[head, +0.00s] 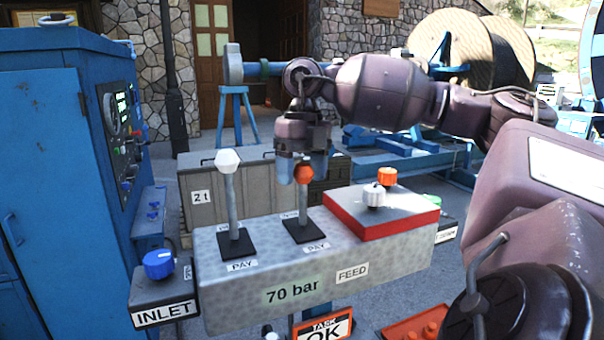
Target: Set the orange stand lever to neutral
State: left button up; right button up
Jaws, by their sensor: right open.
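The orange stand lever (303,203) stands on the grey control block (216,283), its orange knob at the top and a black base plate below. Its shaft looks near upright; I cannot tell whether it leans toward or away from me. My right gripper (303,172) points down over this lever, with its blue-tipped fingers open on either side of the knob. Whether they touch the knob cannot be told. A second lever with a white knob (228,161) stands to the left. Both have PAY labels in front. My left gripper is not in view.
A red-edged plate (420,205) with an orange knob and a white knob sits right on the block. A blue INLET knob (159,264) is at the left, beside a blue cabinet (40,150). A grey crate (192,215) stands behind; a large reel (480,50) is farther back.

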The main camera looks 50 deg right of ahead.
jog(key=r, duration=0.3)
jog(key=d+r, duration=0.1)
jog(key=r, duration=0.6)
jog(key=shift+w+d+p, duration=0.2)
jog(key=shift+w+p, duration=0.15)
jog(key=shift+p, duration=0.05)
